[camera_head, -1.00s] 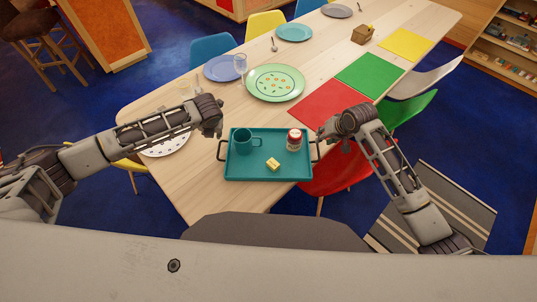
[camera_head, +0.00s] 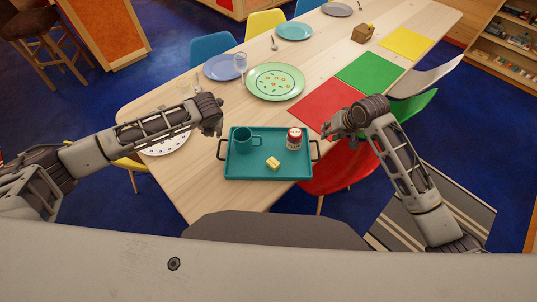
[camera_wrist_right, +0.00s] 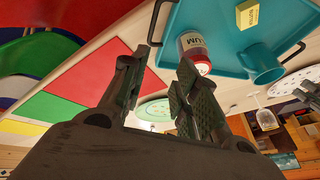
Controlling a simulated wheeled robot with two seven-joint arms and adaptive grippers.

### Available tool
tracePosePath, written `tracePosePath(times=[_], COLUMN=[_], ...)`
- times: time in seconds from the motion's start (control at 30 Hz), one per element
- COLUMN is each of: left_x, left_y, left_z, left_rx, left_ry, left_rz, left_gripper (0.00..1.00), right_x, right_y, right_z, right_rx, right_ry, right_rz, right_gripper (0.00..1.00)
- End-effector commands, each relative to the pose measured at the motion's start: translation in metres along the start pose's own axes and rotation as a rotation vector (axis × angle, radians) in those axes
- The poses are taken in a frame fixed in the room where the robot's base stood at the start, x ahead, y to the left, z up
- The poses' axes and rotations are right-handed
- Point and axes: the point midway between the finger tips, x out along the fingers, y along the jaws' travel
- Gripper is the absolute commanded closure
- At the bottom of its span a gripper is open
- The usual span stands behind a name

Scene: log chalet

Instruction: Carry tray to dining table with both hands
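The teal tray (camera_head: 245,173) lies level at the near end of the wooden dining table (camera_head: 190,195), a black handle on each side. On it are a teal mug (camera_head: 243,147), a red and white jar (camera_head: 294,139) and a yellow butter block (camera_head: 273,163). My left gripper (camera_head: 213,132) is above the left handle, apart from it, its small fingertips seeming parted. My right gripper (camera_head: 331,133) is up and right of the right handle. In the right wrist view its fingers (camera_wrist_right: 157,85) are open and empty, with the handle (camera_wrist_right: 157,22) beyond them.
A green plate (camera_head: 275,82), blue plate (camera_head: 222,67), glass (camera_head: 240,63) and red placemat (camera_head: 324,103) lie beyond the tray. A patterned white plate (camera_head: 165,145) is below my left arm. A red chair (camera_head: 340,172) stands close right of the tray.

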Motion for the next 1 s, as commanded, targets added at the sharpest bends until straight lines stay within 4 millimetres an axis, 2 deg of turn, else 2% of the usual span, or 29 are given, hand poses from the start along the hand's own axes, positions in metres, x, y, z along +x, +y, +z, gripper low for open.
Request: tracePosePath(times=[0.3,0.5,0.7,1.0], left_x=[0.000,0.000,0.000,0.000], left_y=[0.000,0.000,0.000,0.000], left_z=[0.000,0.000,0.000,0.000], left_rx=[0.000,0.000,0.000,0.000], left_ry=[0.000,0.000,0.000,0.000], left_rz=[0.000,0.000,0.000,0.000], left_gripper=[0.70,0.70,0.70,0.70], right_x=[-0.045,-0.065,-0.073,-0.073], right_y=[0.000,0.000,0.000,0.000], right_z=[0.000,0.000,0.000,0.000], right_rx=[-0.001,-0.001,0.000,0.000], right_ry=[0.001,0.001,-0.001,0.000], right_rz=[0.001,0.000,0.000,0.000], right_gripper=[0.70,0.70,0.70,0.70])
